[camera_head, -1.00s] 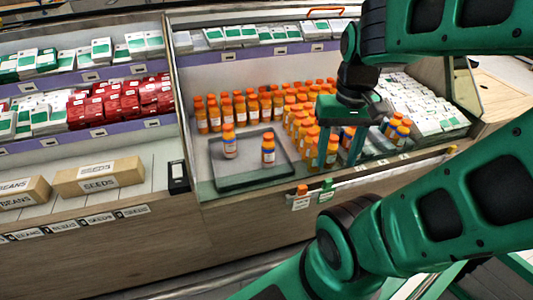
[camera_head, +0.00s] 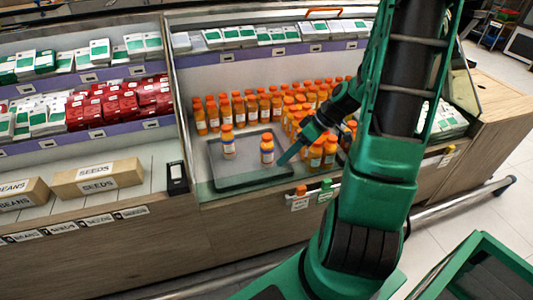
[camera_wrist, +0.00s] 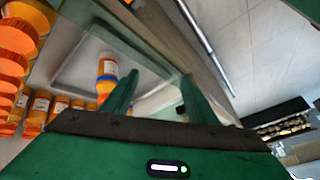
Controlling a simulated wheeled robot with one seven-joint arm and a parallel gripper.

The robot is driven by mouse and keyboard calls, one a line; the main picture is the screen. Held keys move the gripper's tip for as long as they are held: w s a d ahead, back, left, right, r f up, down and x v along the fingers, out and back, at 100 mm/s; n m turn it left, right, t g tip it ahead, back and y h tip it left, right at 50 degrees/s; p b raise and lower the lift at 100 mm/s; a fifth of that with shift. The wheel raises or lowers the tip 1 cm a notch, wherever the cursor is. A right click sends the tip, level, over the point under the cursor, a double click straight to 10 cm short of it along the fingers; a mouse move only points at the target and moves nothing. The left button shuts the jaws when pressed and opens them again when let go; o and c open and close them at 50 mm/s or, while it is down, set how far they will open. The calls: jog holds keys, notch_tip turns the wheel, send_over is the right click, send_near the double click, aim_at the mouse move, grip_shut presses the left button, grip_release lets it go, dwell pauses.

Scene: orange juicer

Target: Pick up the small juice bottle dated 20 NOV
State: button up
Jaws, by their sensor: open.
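Two small orange juice bottles with orange caps stand on a dark tray (camera_head: 222,184) in the display bin: the left bottle (camera_head: 228,147) and the right bottle (camera_head: 267,152). Their labels are too small to read, so I cannot tell which is dated 20 NOV. My gripper (camera_head: 284,160) is open and empty, just right of the right bottle and apart from it. In the wrist view, my gripper's two fingers (camera_wrist: 158,80) are spread. A bottle with a white label and a blue band (camera_wrist: 107,68) shows beside the left finger, outside the gap.
Rows of similar bottles (camera_head: 240,108) stand behind the tray, and more bottles (camera_head: 316,156) stand close to its right. The bin's front edge (camera_head: 250,195) borders the tray. Red packets (camera_head: 118,104) and seed boxes (camera_head: 97,178) lie on the left.

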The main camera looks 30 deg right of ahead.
aim_at(267, 136)
jog(key=w+t, duration=0.1)
jog(key=w+d+f+t+y, duration=0.1)
jog(key=w, duration=0.1)
jog(key=w+d+f+n+t, duration=0.1)
jog(key=shift+w+d+f+t, duration=0.25)
jog(key=shift+w+t, duration=0.05)
jog(key=shift+t, duration=0.1)
jog(key=w+d+t, duration=0.3)
jog(key=d+t, duration=0.1)
jog(key=d, duration=0.1)
jog(key=x, duration=1.1)
jog(key=shift+w+r, duration=0.2)
jog(key=shift+r, duration=0.05)
grip_shut()
